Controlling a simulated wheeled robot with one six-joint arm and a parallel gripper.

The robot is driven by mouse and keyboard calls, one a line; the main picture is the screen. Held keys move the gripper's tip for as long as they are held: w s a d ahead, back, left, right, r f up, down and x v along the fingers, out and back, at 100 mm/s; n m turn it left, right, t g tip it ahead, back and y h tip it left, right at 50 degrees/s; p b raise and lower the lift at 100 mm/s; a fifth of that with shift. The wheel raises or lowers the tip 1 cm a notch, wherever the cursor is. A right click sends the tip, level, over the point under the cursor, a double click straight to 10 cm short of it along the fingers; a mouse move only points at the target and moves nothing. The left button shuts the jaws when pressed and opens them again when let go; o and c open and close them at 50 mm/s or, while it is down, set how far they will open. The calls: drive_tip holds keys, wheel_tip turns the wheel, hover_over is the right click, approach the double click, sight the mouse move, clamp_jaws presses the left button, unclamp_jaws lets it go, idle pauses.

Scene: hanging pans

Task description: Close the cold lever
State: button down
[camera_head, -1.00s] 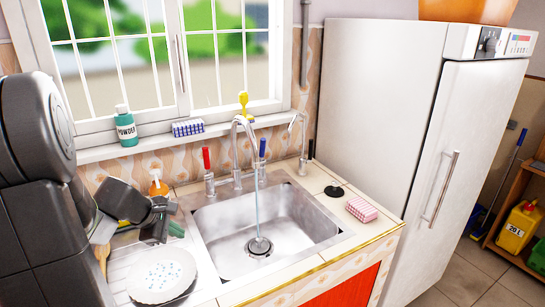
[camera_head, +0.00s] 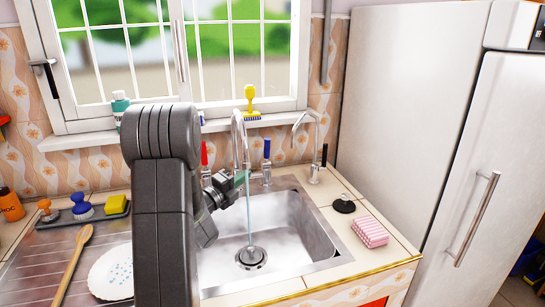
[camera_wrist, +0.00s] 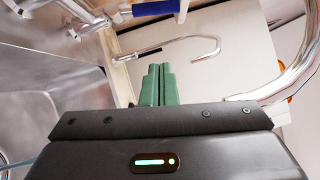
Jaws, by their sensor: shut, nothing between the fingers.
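The cold lever (camera_head: 267,149) has a blue handle and stands upright behind the sink, right of the main faucet (camera_head: 240,140). Its blue handle also shows at the top of the wrist view (camera_wrist: 155,7). My gripper (camera_head: 241,179) has green fingers and is over the back left part of the sink, left of the lever and apart from it. In the wrist view the fingers (camera_wrist: 158,84) are together with nothing between them. A thin stream of water (camera_head: 249,215) falls from the faucet to the drain.
The steel sink (camera_head: 318,243) is empty. A second thin tap (camera_head: 310,150), a black stopper (camera_head: 344,206) and a pink sponge (camera_head: 370,231) are on the right. A plate (camera_head: 110,272) and wooden spoon (camera_head: 75,262) lie on the left drainboard. A fridge (camera_head: 410,110) stands right.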

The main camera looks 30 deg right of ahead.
drive_tip(key=p, duration=0.2)
approach(265, 147)
drive_tip(key=s+d, duration=0.3)
drive_tip(key=d, duration=0.3)
drive_tip(key=shift+w+d, duration=0.3)
drive_tip(key=shift+w, duration=0.5)
drive_tip(key=shift+w+d, duration=0.35)
drive_tip(key=shift+w, duration=0.5)
drive_tip(key=r+n+p, duration=0.1)
drive_tip(key=p, duration=0.2)
drive_tip(key=shift+w+d+y, duration=0.1)
drive_tip(key=shift+w+y, duration=0.3)
drive_tip(key=shift+w+d+n, duration=0.15)
drive_tip(key=shift+w+n, duration=0.15)
drive_tip(key=shift+w, duration=0.15)
